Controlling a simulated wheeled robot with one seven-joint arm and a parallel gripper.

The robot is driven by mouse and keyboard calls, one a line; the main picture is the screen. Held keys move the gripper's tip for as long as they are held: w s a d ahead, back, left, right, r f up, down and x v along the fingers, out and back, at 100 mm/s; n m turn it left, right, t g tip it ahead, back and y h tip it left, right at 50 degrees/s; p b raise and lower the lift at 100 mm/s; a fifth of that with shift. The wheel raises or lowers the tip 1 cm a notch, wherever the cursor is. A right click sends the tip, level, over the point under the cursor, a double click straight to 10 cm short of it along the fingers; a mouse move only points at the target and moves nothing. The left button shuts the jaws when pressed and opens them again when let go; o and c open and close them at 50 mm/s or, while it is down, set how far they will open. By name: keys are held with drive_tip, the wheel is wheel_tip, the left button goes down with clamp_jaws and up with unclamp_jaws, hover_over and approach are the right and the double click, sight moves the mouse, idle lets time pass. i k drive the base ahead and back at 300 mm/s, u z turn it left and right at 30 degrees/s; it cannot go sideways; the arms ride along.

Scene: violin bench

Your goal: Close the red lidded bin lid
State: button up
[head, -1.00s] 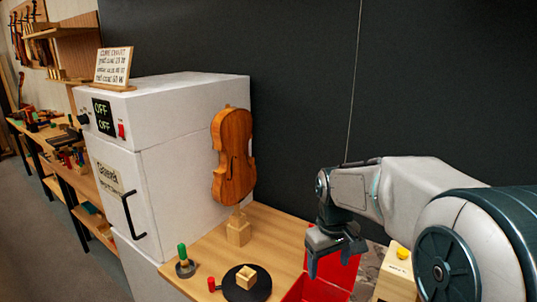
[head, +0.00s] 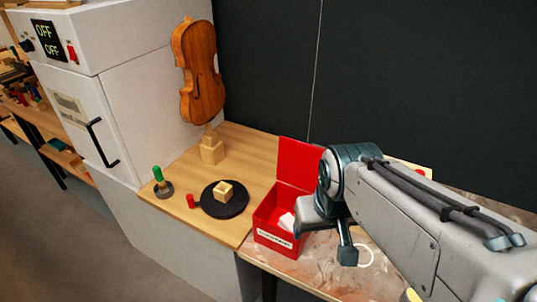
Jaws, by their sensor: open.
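The red lidded bin (head: 265,222) stands at the front right of the bench, with a pale label on its front. Its red lid (head: 298,163) is open and stands up at the back of the bin. Something white lies inside the bin. My gripper (head: 330,250) is open and empty, pointing down at the right side of the bin. It hides the bin's right part, and my arm covers the lid's right edge. I cannot tell whether the gripper touches the bin.
A black round plate (head: 238,206) with a wooden block (head: 223,191) lies left of the bin. A red cylinder (head: 191,201) and a green-handled tool (head: 160,180) stand further left. A violin body (head: 197,75) is on a wooden stand (head: 211,150) beside the white cabinet (head: 150,90).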

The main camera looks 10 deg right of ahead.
sight(298, 163)
drive_tip(key=u, duration=1.2)
drive_tip(key=i, duration=0.35)
drive_tip(key=z, duration=1.65)
